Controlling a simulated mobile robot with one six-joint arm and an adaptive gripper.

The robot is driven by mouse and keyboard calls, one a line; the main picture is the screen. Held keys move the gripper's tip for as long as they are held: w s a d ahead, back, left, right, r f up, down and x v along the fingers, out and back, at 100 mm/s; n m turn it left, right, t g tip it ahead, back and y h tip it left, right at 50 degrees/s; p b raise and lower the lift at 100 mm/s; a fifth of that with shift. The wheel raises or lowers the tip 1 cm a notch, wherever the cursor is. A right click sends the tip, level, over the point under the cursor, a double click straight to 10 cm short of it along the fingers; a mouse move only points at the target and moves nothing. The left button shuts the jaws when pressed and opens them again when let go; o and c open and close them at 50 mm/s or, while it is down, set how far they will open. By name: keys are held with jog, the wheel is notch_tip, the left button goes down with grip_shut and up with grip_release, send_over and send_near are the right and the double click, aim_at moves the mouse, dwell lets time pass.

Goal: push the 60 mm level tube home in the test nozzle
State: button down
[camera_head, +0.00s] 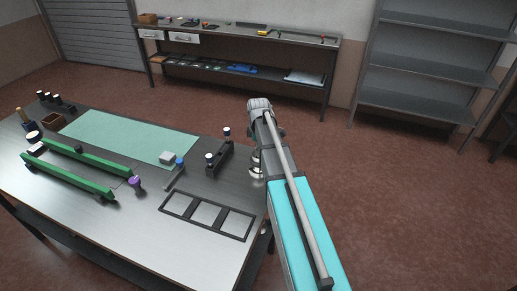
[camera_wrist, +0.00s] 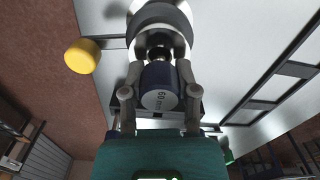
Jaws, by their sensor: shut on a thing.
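The 60 mm level tube (camera_wrist: 160,86) has a dark blue body and a grey end face marked 60. My gripper (camera_wrist: 158,82) is shut on it, one finger on each side, in the wrist view. The tube's narrow dark front part points at the round white and dark grey test nozzle (camera_wrist: 178,14) and overlaps it; how deep it sits I cannot tell. In the head view my arm hides the gripper and tube. A shiny round piece (camera_head: 256,166), perhaps part of the nozzle, shows at the table's right edge.
A yellow round piece (camera_wrist: 82,56) is left of the nozzle. On the table (camera_head: 190,237) are a black rack (camera_head: 222,156) with white-topped pieces, a three-opening frame (camera_head: 207,215), green rails (camera_head: 70,179) and a green mat (camera_head: 130,137). The floor to the right is clear.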

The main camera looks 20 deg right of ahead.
jog(key=shift+f+b, duration=0.55)
jog(key=shift+c, duration=1.5)
grip_release()
jog(key=shift+r, duration=0.2)
notch_tip(320, 180, up, 11)
jog(key=p, duration=1.1)
jog(key=w+a+f+b, duration=0.4)
jog(key=w+a, duration=0.6)
jog(key=a, duration=0.4)
jog(key=shift+f, duration=0.45)
jog(key=shift+c, duration=0.2)
